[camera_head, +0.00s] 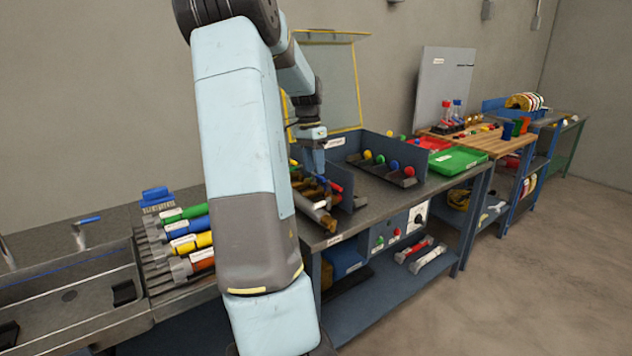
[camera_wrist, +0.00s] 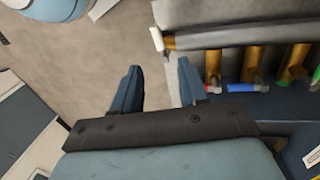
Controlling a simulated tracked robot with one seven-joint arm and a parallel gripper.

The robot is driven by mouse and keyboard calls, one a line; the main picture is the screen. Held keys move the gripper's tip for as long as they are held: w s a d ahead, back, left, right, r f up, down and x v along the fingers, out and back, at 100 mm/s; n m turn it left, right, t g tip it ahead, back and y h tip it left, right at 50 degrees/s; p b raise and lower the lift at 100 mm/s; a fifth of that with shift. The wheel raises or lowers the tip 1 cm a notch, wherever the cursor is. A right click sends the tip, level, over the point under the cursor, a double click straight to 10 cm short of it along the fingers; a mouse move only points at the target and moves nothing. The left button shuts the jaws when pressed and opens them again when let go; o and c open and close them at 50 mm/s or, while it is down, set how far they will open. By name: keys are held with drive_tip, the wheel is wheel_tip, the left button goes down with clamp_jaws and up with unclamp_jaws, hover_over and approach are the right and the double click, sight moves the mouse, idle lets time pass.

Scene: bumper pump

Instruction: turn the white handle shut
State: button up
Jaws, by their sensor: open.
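The white handle (camera_wrist: 156,39) shows in the wrist view as a short white bar on the end of a brass valve (camera_wrist: 168,42), at the edge of a grey bench part. My gripper (camera_wrist: 160,72) is open and empty; its two blue-grey fingers stand apart just below the white handle in the picture. I see no contact between fingers and handle. In the head view my gripper hangs over the row of brass valves (camera_head: 318,208) on the bench, partly behind my arm.
More brass valves with red (camera_wrist: 213,88), blue (camera_wrist: 240,87) and green handles stand close by on the right in the wrist view. A blue-grey rack (camera_head: 385,155) with coloured knobs stands behind. Floor (camera_head: 520,270) is clear in front of the bench.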

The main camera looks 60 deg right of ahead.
drive_tip(key=shift+w+d+r, duration=0.1)
drive_tip(key=shift+w+r, duration=0.1)
drive_tip(key=shift+r, duration=1.35)
